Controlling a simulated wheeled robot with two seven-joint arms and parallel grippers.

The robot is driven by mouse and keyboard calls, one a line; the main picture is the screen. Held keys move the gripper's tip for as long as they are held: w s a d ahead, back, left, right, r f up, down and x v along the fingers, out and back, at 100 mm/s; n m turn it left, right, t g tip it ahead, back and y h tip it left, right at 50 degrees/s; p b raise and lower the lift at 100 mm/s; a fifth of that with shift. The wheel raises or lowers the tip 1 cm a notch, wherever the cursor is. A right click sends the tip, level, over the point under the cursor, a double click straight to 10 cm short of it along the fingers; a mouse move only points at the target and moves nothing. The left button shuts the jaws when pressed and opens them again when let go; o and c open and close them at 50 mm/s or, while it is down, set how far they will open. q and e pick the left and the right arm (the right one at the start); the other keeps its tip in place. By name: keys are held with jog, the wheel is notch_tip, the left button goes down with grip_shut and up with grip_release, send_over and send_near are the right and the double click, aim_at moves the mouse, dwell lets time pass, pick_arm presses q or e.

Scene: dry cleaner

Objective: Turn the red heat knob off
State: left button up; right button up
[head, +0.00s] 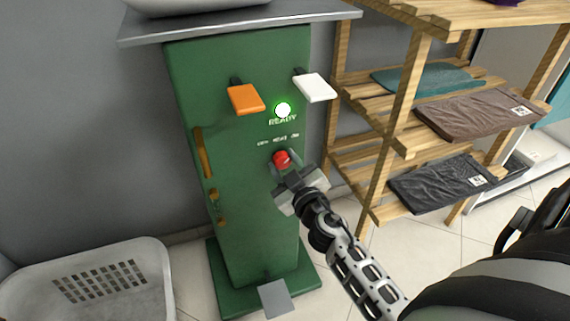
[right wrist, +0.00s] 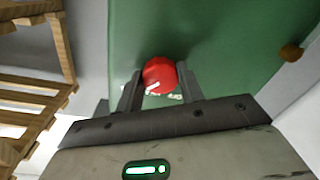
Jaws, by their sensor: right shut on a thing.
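The red heat knob (head: 282,158) is on the front of the green press cabinet (head: 245,190), below small dial lettering and a glowing green READY lamp (head: 283,110). My right gripper (head: 287,165) reaches it from the lower right and is shut on it. In the right wrist view the knob (right wrist: 159,75) sits between the two fingertips (right wrist: 161,82), with a white pointer mark on its lower left. The lettering is partly hidden there by the knob and fingers. My left gripper is not in view.
An orange lever (head: 245,98) and a white lever (head: 314,87) stick out above the knob. A wooden shelf (head: 400,100) with folded cloths stands close on the right. A white basket (head: 150,255) is at lower left, and a grey pedal (head: 275,299) at the cabinet's foot.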

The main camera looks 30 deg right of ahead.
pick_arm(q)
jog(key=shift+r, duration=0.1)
pick_arm(e)
jog(key=shift+n, duration=0.3)
jog(key=shift+r+n, duration=0.1)
jog(key=shift+n, duration=0.8)
jog(key=n+p, duration=0.1)
jog(key=n, duration=0.1)
jog(key=shift+n, duration=0.3)
jog(key=n, duration=0.4)
jog(key=shift+g, duration=0.3)
jog(key=n+p, duration=0.1)
jog(key=n, duration=0.2)
jog(key=shift+n, duration=0.4)
jog(key=n, duration=0.2)
jog(key=shift+n+h, duration=0.4)
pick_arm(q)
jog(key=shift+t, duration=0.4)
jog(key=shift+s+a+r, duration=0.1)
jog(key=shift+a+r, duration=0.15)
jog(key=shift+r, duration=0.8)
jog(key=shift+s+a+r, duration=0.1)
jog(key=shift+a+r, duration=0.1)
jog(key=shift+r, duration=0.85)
pick_arm(e)
jog(key=shift+a+n, duration=0.1)
jog(key=shift+n, duration=0.7)
